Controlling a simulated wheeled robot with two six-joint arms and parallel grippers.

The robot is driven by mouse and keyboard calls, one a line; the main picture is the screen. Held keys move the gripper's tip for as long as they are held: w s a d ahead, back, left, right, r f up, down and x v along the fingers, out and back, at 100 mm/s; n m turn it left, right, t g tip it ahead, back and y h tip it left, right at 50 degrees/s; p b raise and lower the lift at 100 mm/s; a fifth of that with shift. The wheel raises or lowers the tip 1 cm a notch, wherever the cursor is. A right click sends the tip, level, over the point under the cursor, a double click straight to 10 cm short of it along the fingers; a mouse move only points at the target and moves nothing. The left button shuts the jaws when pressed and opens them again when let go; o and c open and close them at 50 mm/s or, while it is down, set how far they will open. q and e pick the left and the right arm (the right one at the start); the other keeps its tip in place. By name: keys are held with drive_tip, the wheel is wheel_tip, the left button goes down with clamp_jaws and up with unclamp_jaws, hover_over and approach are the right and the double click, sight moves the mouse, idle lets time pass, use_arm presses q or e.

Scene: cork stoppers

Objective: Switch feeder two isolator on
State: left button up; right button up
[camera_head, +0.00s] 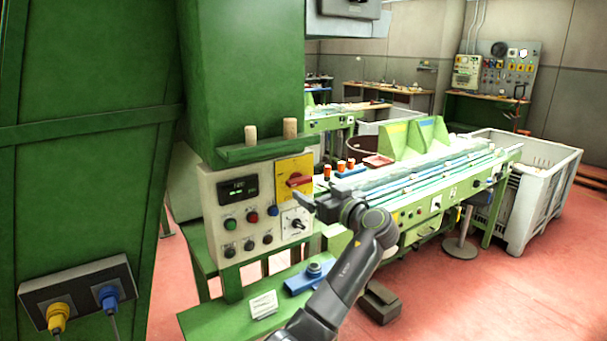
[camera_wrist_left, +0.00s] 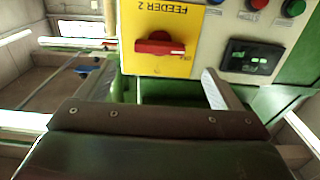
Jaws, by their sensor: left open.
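The feeder two isolator is a red rotary handle (camera_head: 298,181) on a yellow plate (camera_head: 289,165), at the upper right of the cream control panel. In the left wrist view the plate (camera_wrist_left: 134,22) reads "FEEDER 2" upside down, and the red handle (camera_wrist_left: 158,46) lies roughly level across it. Small lettering by the handle is too small to read surely. My left gripper (camera_head: 303,203) is open and empty, in front of the panel just below the handle in the picture. In the wrist view its fingers (camera_wrist_left: 172,80) lie apart, short of the handle. My right gripper is out of view.
The cream panel (camera_head: 213,205) also holds a dark display (camera_head: 238,189), push buttons and a white-plated selector (camera_head: 296,222). Two corks (camera_head: 290,128) stand on the green ledge above. A blue device (camera_head: 312,276) sits on the green shelf below. A conveyor (camera_head: 440,180) stands to the right.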

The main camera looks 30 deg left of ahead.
sight(302, 182)
use_arm(q)
drive_tip(key=p+x, duration=0.2)
drive_tip(key=x, duration=0.4)
drive_tip(key=shift+d+r, duration=0.1)
drive_tip(key=shift+w+a, duration=0.15)
drive_tip(key=shift+a, duration=0.3)
drive_tip(key=c, duration=1)
